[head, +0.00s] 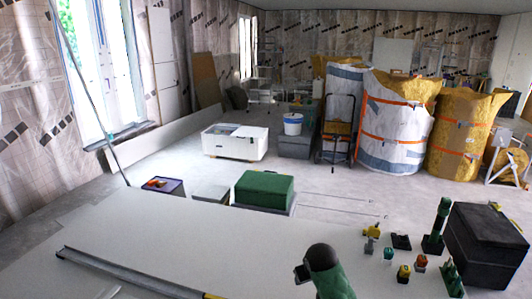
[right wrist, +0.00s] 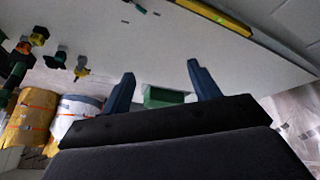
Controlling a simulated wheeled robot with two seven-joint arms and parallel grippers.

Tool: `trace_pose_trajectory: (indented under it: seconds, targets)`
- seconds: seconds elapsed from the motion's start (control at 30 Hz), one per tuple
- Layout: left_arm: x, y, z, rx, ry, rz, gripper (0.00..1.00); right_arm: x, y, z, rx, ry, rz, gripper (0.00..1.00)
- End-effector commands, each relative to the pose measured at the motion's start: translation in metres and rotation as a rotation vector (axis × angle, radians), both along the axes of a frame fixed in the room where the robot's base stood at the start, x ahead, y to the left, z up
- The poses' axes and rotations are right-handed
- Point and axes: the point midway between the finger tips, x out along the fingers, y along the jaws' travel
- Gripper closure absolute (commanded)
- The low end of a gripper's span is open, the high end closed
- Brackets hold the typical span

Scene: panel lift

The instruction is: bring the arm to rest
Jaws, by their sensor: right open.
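My right gripper (right wrist: 161,70) shows in the right wrist view with its two blue fingers spread apart. Nothing is between the fingers. The pale panel surface (right wrist: 150,50) lies beyond the fingertips, and a green case (right wrist: 165,97) shows in the distance between the fingers. In the head view a green and black part of my arm rises at the bottom middle over the large white panel (head: 225,245); I cannot make out fingers there. My left gripper is not in view.
A long grey bar (head: 130,273) with a yellow end lies across the near left. The green case (head: 264,189) stands beyond the panel. Small coloured items, including a yellow and black one (head: 403,274), and a black box (head: 487,245) are at right. The panel's middle is clear.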

Motion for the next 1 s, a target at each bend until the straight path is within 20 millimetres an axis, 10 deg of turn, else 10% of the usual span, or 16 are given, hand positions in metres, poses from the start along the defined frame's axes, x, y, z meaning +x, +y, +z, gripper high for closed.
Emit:
trace_pose_trajectory:
  seconds: [0.57, 1.0]
  targets:
    - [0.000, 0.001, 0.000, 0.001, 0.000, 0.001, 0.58, -0.218, -0.007, 0.016, 0.096, -0.029, -0.034, 0.39]
    - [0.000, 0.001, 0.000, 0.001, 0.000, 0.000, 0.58, -0.363, -0.013, -0.052, 0.134, 0.184, -0.090, 0.39]
